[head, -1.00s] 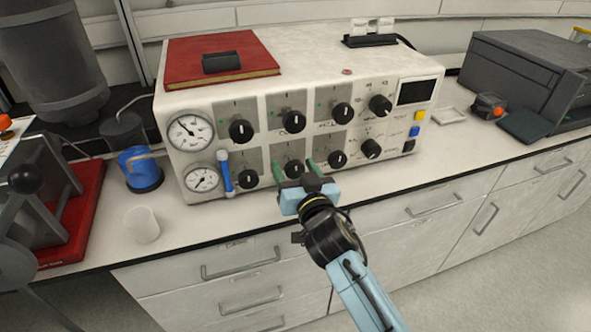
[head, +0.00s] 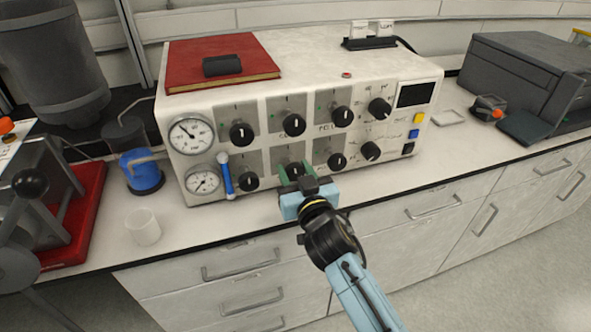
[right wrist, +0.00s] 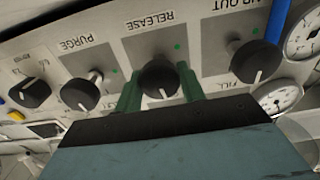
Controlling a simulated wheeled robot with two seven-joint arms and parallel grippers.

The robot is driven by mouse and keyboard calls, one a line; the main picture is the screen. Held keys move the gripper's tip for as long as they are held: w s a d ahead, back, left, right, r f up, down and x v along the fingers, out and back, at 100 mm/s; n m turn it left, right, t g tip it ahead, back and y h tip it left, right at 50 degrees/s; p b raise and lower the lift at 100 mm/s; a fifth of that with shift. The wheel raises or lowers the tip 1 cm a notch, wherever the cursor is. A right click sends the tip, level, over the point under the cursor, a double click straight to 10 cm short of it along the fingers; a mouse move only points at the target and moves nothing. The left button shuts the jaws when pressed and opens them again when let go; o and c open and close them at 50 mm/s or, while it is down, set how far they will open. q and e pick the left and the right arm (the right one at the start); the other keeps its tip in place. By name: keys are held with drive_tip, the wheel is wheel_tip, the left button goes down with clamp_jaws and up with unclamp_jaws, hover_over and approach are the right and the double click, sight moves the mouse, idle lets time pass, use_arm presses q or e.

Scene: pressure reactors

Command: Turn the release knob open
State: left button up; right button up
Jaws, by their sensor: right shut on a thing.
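The release knob (right wrist: 158,78) is a black round knob with a white pointer mark, under an upside-down "RELEASE" label in the right wrist view. Its pointer mark points roughly down in that picture. In the head view the release knob (head: 294,169) is in the lower row of the white reactor panel, partly hidden by my fingers. My right gripper (head: 296,178) is shut on it. In the right wrist view the green fingers of my right gripper (right wrist: 160,92) press on opposite sides of the knob. My left gripper is not in view.
The purge knob (right wrist: 80,93) and air out knob (right wrist: 256,62) flank the release knob closely. A blue handle (head: 226,176) and gauges (head: 203,181) are at the panel's left. A red book (head: 200,78) lies on top.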

drive_tip(key=shift+n+p, duration=0.3)
drive_tip(key=shift+n, duration=0.6)
drive_tip(key=n, duration=0.2)
drive_tip(key=shift+n+p, duration=0.4)
drive_tip(key=shift+n, duration=0.9)
drive_tip(key=n+p, duration=0.1)
drive_tip(key=n, duration=0.4)
drive_tip(key=shift+a+n, duration=0.1)
drive_tip(key=shift+n, duration=0.2)
drive_tip(key=n, duration=0.4)
drive_tip(key=shift+p, duration=0.4)
drive_tip(key=n, duration=0.4)
drive_tip(key=shift+f, duration=0.1)
use_arm(q)
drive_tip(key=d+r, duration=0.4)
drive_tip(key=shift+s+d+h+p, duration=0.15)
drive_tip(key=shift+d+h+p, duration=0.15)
drive_tip(key=shift+p, duration=0.05)
use_arm(e)
drive_tip(key=shift+n, duration=1)
